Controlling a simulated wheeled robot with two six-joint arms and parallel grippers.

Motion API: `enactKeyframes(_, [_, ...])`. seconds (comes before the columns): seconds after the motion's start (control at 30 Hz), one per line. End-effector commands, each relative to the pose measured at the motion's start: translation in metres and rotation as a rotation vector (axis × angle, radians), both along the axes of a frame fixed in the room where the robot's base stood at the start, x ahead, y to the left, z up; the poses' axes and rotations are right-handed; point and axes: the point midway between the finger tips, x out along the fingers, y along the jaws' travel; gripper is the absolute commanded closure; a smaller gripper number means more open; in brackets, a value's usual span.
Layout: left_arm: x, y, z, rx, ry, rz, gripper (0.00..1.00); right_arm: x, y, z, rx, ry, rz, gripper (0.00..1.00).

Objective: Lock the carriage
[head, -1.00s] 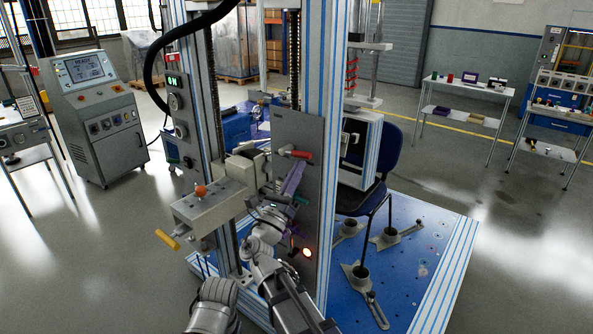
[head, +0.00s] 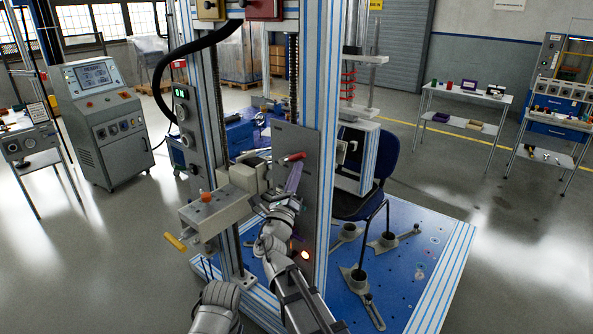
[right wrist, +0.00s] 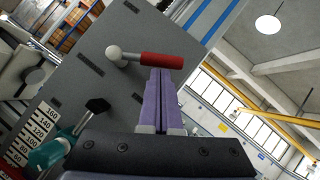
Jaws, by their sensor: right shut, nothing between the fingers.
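A red-handled lever (head: 293,157) with a pale ball end sits on the grey upright plate (head: 310,140) of the test frame. In the right wrist view the red lever (right wrist: 160,61) lies roughly level, pointing right from its ball. My right gripper (head: 297,167) has purple fingers. They are shut with nothing between them, and their tips (right wrist: 160,72) are just below the red grip; I cannot tell if they touch it. A teal handle (right wrist: 48,153) with a black knob is at lower left of the wrist view. My left gripper is out of view.
A grey block (head: 215,208) with an orange knob and a yellow handle (head: 175,242) juts out left of the plate. An orange light (head: 305,254) glows low on the plate. A blue chair (head: 380,165) stands behind the column, above the blue base (head: 400,260).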

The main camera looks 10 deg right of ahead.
Motion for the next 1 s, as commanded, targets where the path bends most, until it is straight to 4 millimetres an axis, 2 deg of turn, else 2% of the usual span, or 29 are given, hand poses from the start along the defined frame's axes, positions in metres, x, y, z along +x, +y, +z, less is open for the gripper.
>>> enactKeyframes(0.03, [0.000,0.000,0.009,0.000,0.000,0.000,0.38,-0.001,-0.001,0.007,-0.017,0.022,0.000,1.00])
enactKeyframes(0.4, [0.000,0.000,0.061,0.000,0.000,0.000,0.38,0.003,0.003,0.033,-0.208,0.268,0.001,1.00])
enactKeyframes(0.67, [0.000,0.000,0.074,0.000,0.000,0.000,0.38,0.012,0.010,0.043,-0.222,0.285,0.001,1.00])
enactKeyframes(0.83, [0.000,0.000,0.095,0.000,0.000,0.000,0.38,0.017,0.013,0.054,-0.282,0.363,0.001,1.00])
enactKeyframes(1.0, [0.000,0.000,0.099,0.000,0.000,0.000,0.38,0.023,0.018,0.055,-0.302,0.387,0.001,1.00])
